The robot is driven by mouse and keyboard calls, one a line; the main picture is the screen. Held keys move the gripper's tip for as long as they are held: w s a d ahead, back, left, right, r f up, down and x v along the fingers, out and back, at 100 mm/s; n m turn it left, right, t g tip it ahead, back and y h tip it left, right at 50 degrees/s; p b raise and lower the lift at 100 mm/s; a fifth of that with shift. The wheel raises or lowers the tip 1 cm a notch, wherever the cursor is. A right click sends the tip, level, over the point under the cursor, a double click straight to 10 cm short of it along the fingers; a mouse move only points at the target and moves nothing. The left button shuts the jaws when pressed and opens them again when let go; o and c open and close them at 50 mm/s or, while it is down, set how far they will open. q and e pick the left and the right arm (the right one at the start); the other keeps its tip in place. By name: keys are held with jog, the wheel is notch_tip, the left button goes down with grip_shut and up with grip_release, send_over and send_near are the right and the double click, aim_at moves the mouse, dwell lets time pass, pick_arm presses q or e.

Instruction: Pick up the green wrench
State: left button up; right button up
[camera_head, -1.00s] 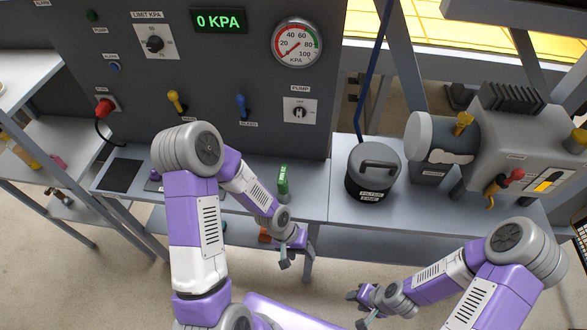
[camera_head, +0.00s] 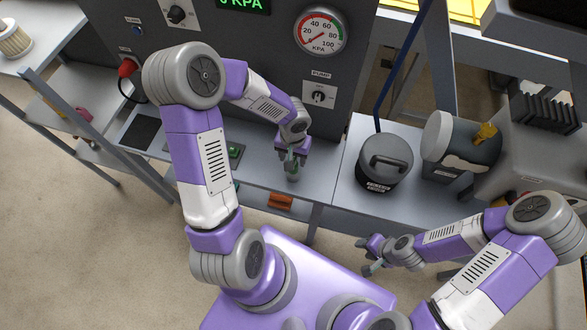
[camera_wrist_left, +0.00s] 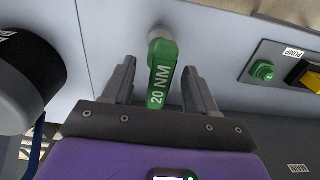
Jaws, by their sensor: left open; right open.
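My left gripper (camera_wrist_left: 159,66) is open, with one finger on each side of the handle and a visible gap on both sides. In the head view my left gripper (camera_head: 291,160) is over the wrench near the bench's front and mostly hides it. My right gripper (camera_head: 369,256) is open and empty, low in front of the bench and apart from the wrench.
A dark filter canister (camera_head: 384,162) stands on the bench right of the left gripper. A panel with a green button (camera_wrist_left: 263,71) lies on the other side. The control panel with a pressure gauge (camera_head: 320,31) rises behind. An orange-brown object (camera_head: 281,202) is below the bench edge.

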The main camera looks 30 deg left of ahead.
pick_arm(q)
jog(key=shift+w+f, duration=0.1)
jog(key=shift+f, duration=1.15)
grip_shut()
